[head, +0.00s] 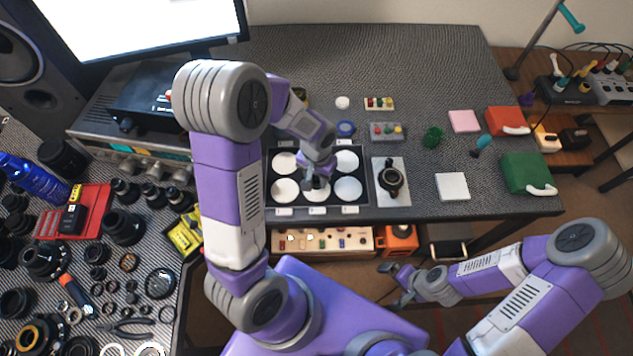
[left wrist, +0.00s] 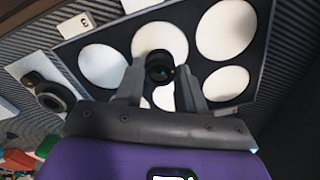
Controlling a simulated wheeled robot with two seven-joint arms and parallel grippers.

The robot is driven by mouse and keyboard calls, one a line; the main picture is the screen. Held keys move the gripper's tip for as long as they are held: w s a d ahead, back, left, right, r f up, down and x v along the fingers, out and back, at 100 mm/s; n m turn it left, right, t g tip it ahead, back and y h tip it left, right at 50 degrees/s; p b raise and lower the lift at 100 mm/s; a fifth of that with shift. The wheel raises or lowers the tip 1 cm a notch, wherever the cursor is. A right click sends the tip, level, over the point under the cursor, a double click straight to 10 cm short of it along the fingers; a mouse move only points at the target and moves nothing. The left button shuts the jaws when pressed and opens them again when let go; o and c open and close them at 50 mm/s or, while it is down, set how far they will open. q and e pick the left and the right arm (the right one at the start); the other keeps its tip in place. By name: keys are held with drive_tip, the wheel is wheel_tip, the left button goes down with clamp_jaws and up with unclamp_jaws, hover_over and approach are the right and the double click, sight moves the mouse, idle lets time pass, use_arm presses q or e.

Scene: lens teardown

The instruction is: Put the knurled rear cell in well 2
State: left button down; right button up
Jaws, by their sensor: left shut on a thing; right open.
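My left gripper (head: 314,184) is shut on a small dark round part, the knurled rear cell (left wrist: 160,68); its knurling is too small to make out. It is over the middle of the black tray (head: 328,147) with white round wells. In the left wrist view, the fingers of the left gripper (left wrist: 160,88) flank the cell, which overlaps the edge of the front middle well (left wrist: 160,40). I cannot tell its height above that well. A label (left wrist: 76,27) at the tray edge seems to read 3. My right gripper (head: 392,283) is open and empty, low beyond the bench's front edge.
A lens body (head: 391,177) stands on a white plate right of the tray, with a white square pad (head: 453,187) beyond. Several lens parts crowd the left bench.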

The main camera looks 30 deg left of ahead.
sight(317, 180)
use_arm(q)
drive_tip(key=shift+f+b, duration=0.3)
drive_tip(key=shift+f, duration=1.05)
drive_tip(key=shift+f, duration=0.15)
drive_tip(key=c, duration=0.7)
unclamp_jaws()
drive_tip(key=shift+r, duration=0.2)
wheel_tip(317, 180, up, 12)
drive_tip(key=p, duration=0.3)
